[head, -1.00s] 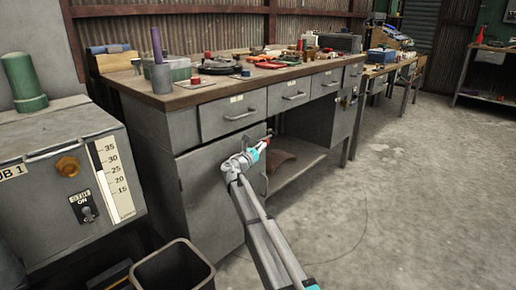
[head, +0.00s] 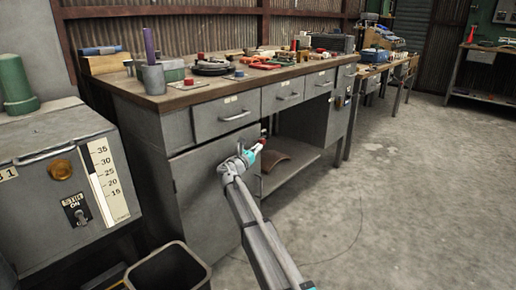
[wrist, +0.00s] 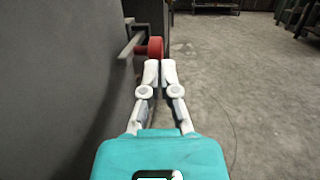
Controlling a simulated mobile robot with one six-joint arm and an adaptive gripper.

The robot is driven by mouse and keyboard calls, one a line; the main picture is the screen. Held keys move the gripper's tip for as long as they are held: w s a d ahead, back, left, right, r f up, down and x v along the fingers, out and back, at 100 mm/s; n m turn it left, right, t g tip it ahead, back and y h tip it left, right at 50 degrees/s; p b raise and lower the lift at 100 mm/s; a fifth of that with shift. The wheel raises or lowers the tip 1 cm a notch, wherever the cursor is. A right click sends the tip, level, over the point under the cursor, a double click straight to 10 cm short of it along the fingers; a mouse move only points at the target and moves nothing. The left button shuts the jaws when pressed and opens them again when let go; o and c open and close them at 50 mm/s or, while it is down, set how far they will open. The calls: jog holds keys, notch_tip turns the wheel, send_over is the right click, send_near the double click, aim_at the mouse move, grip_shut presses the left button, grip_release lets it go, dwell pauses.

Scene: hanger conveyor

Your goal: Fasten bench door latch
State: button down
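The bench door (head: 205,200) is the grey panel under the left drawer of the workbench. In the wrist view its grey face (wrist: 60,80) fills the left side. The latch is a flat bar (wrist: 131,45) with a round red knob (wrist: 154,47), standing out near the door's free edge. The knob also shows as a small red spot in the head view (head: 261,142). My gripper (wrist: 160,64) has its two pale fingers together just in front of the knob. Whether the fingertips touch it I cannot tell. In the head view my arm hides part of the door.
The workbench top (head: 190,97) holds tools and cups. An open shelf (head: 285,172) lies right of the door. A grey machine (head: 65,180) and a dark bin (head: 168,268) stand at the left. The concrete floor (head: 410,190) at the right is clear.

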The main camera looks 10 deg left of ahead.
jog(key=b+v, duration=0.1)
jog(key=v, duration=1.1)
jog(key=shift+s+a+b, duration=0.25)
jog(key=shift+a+b, duration=0.1)
jog(key=shift+b, duration=0.05)
jog(key=shift+d, duration=0.1)
jog(key=s+d+f+m+g+p, duration=0.2)
jog(key=s+d+m+g, duration=0.3)
jog(key=d, duration=0.5)
jog(key=s+d+f+m+g+p, duration=0.3)
jog(key=d+m, duration=0.3)
jog(key=d, duration=0.4)
jog(key=s+d+f+m+g+p, duration=0.2)
jog(key=s+d+m+g, duration=0.15)
jog(key=d+m, duration=0.45)
jog(key=s+d+m+g+y+p, duration=0.35)
jog(key=s+m+y, duration=0.2)
jog(key=s, duration=0.45)
jog(key=s+d+m+g+y+p, duration=0.2)
jog(key=s+d+m+y+p, duration=0.3)
jog(key=s, duration=0.5)
notch_tip(320, 180, up, 37)
jog(key=h+p, duration=0.1)
jog(key=p, duration=3.5)
jog(key=shift+m, duration=0.45)
